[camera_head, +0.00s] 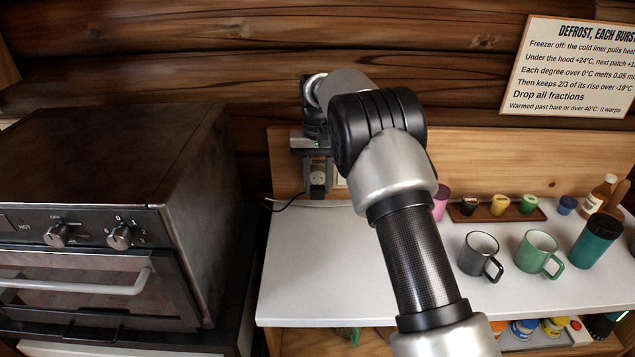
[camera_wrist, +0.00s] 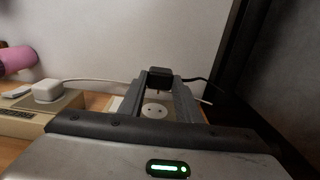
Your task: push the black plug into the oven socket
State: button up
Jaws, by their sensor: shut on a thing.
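The black plug (camera_wrist: 159,76) is held at the tips of my gripper (camera_wrist: 160,84) in the wrist view. Its pins point down in that picture, and its black cord runs off to the right. A white round socket with two holes (camera_wrist: 155,110) shows between the fingers, below the plug; the plug looks apart from it. In the head view my gripper (camera_head: 318,188) is beside the wooden backboard, just right of the oven (camera_head: 120,200). The plug is hard to make out there, and my arm covers part of the backboard.
The white counter (camera_head: 330,270) holds a grey mug (camera_head: 478,254), a green mug (camera_head: 537,252) and a pink cup (camera_head: 440,203). The counter's front left is clear.

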jog(key=shift+w+p, duration=1.95)
jog(key=shift+p, duration=0.15)
jog(key=shift+p, duration=0.7)
dwell(0.5)
jog(key=shift+w, duration=0.65)
jog(key=o, duration=1.1)
